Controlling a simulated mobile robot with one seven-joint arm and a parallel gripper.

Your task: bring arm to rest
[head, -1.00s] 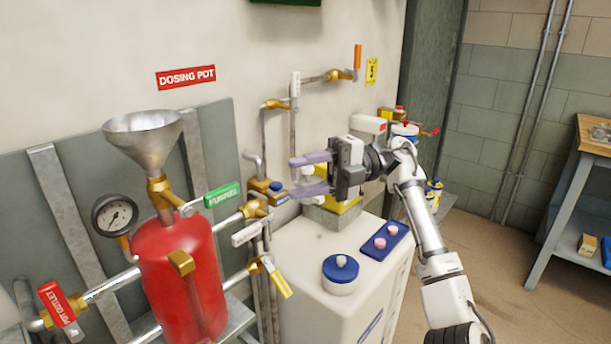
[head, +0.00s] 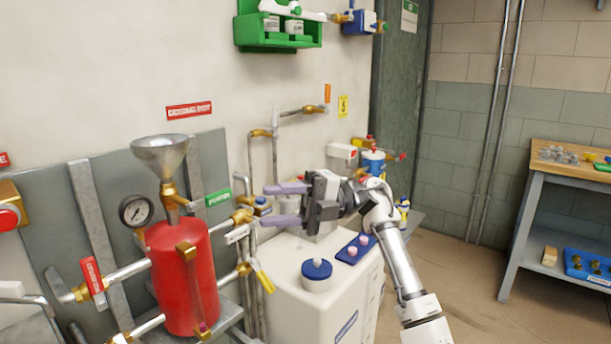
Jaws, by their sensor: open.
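My gripper (head: 283,206) is open and empty, with its two purple-grey fingers pointing left. It hangs above the back of the white tank cabinet (head: 290,273), to the right of the red dosing pot (head: 180,275). My arm reaches up to it from the lower right, bent at the wrist. No object shows between the fingers. From this view I cannot tell how far the fingers are from the pipework behind them.
A blue-lidded jar (head: 317,275) and a blue tray (head: 356,248) with pink-topped items sit on the cabinet. A steel funnel (head: 161,155) tops the pot. A green wall shelf (head: 278,33) hangs above. A workbench (head: 560,170) stands right; the floor between is clear.

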